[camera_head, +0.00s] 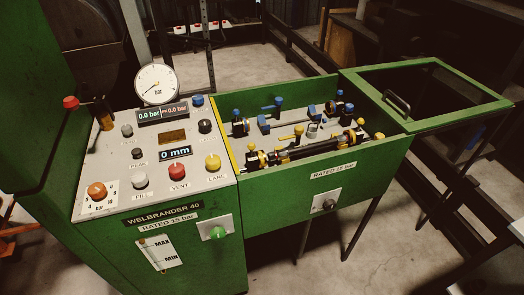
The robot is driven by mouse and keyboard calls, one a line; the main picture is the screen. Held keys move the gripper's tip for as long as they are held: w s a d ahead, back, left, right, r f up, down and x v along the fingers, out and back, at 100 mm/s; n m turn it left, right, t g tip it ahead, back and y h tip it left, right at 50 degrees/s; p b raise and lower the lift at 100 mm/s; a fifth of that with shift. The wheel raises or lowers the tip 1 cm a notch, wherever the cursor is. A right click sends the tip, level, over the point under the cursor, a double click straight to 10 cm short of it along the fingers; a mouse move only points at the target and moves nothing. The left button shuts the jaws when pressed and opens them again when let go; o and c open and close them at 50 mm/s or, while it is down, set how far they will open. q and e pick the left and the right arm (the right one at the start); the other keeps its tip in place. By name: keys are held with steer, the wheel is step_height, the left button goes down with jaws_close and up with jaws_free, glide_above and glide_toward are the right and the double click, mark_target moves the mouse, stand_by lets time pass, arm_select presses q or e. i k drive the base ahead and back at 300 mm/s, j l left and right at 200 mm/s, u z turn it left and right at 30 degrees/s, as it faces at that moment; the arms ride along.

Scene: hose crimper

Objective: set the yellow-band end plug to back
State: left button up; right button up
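The open green trough (300,205) holds two rows of fittings. In the front row a dark hose (315,146) lies lengthwise, with a yellow-marked fitting (262,158) at its left end and more yellow-marked parts (352,135) at its right end. A yellow handle (299,129) stands up behind the hose. The parts are too small to tell which one is the end plug or which way it is set. The back row has blue-marked fittings (264,125) and a blue handle (279,101). Neither of my grippers is in view.
Left of the trough is a control panel (125,152) with a pressure gauge (156,84), displays reading 0.0 bar and 0 mm, and several coloured knobs. A green-framed lid (440,122) with a handle (397,103) stands open at the right. Bare floor lies in front.

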mark_target(356, 135)
steer(key=i+l, duration=0.9)
steer(key=i, duration=0.25)
steer(key=k+l+z, duration=0.05)
